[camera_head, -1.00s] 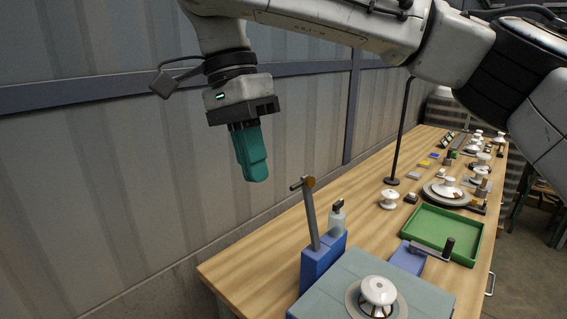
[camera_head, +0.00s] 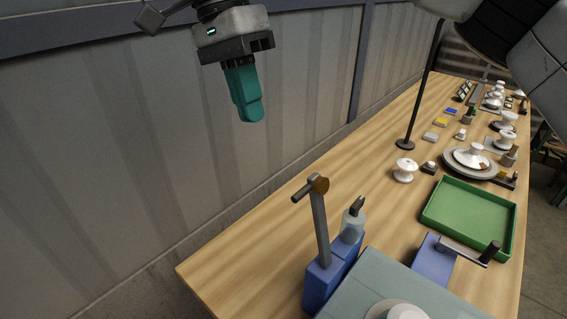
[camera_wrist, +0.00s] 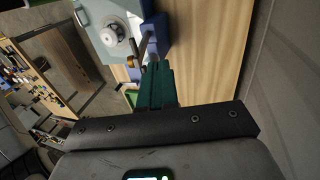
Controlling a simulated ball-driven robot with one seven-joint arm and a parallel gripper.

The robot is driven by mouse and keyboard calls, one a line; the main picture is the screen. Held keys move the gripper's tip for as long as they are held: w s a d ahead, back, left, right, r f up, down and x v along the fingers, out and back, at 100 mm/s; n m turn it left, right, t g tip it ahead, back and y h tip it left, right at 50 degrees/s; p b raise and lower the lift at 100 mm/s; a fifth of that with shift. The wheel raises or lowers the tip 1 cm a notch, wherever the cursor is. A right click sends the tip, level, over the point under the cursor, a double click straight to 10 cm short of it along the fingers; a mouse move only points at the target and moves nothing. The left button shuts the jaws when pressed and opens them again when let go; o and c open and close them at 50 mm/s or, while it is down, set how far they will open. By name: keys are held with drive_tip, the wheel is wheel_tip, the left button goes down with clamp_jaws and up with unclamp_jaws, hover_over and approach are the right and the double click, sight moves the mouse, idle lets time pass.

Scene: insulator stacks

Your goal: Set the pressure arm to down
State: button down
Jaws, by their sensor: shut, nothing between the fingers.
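The pressure arm (camera_head: 319,228) is a grey lever rising from a blue base (camera_head: 331,277) at the near part of the bench. It stands nearly upright, with a short cross handle and a brown round cap at its top. My gripper (camera_head: 251,118) has teal fingers, is shut and empty, and hangs above and to the left of the lever, apart from it. In the wrist view the lever (camera_wrist: 143,50) shows just beyond the tips of my gripper (camera_wrist: 157,66); I cannot judge the distance there.
A grey-blue plate (camera_head: 375,288) with a white insulator (camera_head: 407,312) adjoins the blue base. A green tray (camera_head: 468,217), a second blue block with a crank (camera_head: 434,262) and a lamp pole (camera_head: 424,85) stand farther right. The wall is close on the left.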

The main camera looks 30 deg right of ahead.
drive_tip(key=s+d+f+p, duration=0.1)
drive_tip(key=s+d+f, duration=0.1)
drive_tip(key=s+f, duration=0.3)
drive_tip(key=shift+x, duration=2.05)
drive_tip(key=shift+w, duration=0.15)
